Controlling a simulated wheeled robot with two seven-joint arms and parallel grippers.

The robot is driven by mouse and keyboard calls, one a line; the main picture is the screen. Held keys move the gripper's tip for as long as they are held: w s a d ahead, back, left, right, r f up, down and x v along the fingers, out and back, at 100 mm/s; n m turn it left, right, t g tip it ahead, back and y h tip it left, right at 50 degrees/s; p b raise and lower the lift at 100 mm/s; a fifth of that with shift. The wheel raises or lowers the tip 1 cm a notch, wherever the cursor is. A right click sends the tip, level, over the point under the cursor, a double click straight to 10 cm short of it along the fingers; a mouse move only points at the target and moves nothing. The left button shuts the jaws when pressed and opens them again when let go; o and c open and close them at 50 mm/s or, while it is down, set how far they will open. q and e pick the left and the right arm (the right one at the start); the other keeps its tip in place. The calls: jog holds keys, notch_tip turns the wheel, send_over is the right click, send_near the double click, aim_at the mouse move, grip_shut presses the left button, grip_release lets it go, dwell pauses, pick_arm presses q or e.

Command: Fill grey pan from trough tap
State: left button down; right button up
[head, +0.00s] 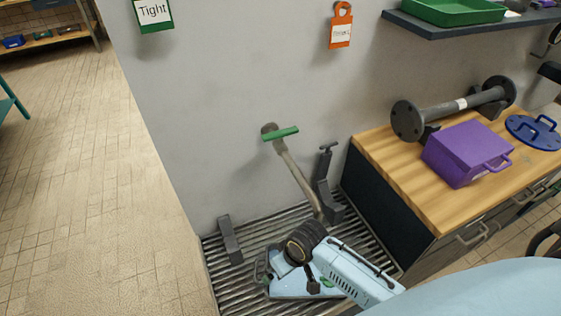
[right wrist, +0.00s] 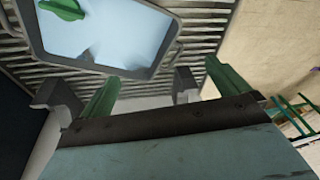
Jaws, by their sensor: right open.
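The grey pan (head: 284,292) sits on the slatted trough grate (head: 252,236), partly hidden by my right arm. In the right wrist view the pan (right wrist: 108,69) shows a grey rim, a side handle and a shiny light blue inside that looks like water, with a green patch I cannot identify. The trough tap (head: 281,133) is on the wall, with a green bar handle and a pipe slanting down behind my arm; its outlet is hidden. My right gripper (right wrist: 160,74) is open and empty, apart from the pan's near edge. My left gripper is not in view.
Grey uprights (head: 230,240) stand on the grate, with another clamp-like one (head: 327,180) beside the pipe. A wooden-topped bench (head: 395,172) at the right carries a purple box (head: 465,152), a flanged pipe (head: 450,108) and a blue lid (head: 535,132). The left floor is clear.

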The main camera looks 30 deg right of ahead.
jog(key=w+a+r+p, duration=0.1)
jog(key=w+r, duration=0.8)
jog(key=r, duration=0.1)
notch_tip(320, 180, up, 28)
jog(key=m+g+h+p, duration=0.2)
jog(key=m, duration=0.1)
send_over(280, 132)
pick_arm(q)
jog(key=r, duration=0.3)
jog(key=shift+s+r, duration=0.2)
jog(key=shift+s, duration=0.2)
pick_arm(e)
notch_tip(280, 132, down, 13)
jog(key=shift+d+f, duration=0.1)
jog(key=shift+f, duration=0.1)
jog(key=c, duration=0.7)
jog(key=shift+r+n+p, duration=0.2)
jog(key=shift+n+p, duration=0.5)
jog(key=shift+p, duration=0.15)
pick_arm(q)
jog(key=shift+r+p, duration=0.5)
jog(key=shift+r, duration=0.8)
pick_arm(e)
jog(key=shift+f+n, duration=0.15)
jog(key=shift+n, duration=0.75)
